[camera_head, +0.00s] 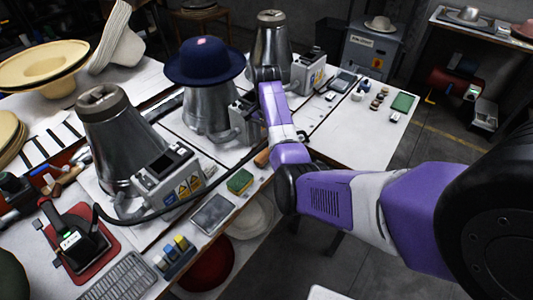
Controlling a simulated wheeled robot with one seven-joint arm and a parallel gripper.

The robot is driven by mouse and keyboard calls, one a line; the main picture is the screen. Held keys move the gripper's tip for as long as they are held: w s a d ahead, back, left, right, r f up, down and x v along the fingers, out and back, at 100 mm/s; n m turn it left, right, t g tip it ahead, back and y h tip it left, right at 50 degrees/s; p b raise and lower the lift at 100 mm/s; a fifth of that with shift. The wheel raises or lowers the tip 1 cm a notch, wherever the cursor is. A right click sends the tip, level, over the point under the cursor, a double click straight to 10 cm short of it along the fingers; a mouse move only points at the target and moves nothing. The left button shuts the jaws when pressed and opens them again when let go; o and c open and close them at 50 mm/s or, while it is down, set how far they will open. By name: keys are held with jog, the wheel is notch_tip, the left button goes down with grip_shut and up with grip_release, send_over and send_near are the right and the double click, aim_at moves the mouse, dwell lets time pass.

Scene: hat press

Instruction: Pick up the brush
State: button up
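I cannot pick out the brush with certainty. A small orange-brown wooden piece (262,158) lies at the table's front edge, partly hidden by my purple and white arm; it may be part of a brush. Another wooden-handled tool (62,182) lies among the tools at the left, and I cannot tell what it is. My arm reaches in from the right, bends at the table edge and extends away over the table. Its far visible part is a dark joint in front of the rear metal cone. My gripper's fingers do not show.
Metal cones stand on the table, one bearing a navy hat (204,61). A green and yellow sponge (240,182), a grey tablet (212,214) and a black device on a red mat (76,243) lie near the front. Straw hats (42,66) stand left. The white right end (350,150) has bare space.

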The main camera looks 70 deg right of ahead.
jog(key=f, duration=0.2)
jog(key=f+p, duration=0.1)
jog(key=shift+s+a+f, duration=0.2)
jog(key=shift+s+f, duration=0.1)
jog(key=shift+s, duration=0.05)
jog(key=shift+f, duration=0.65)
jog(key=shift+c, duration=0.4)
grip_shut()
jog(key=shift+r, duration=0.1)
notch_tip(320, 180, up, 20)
jog(key=p, duration=0.6)
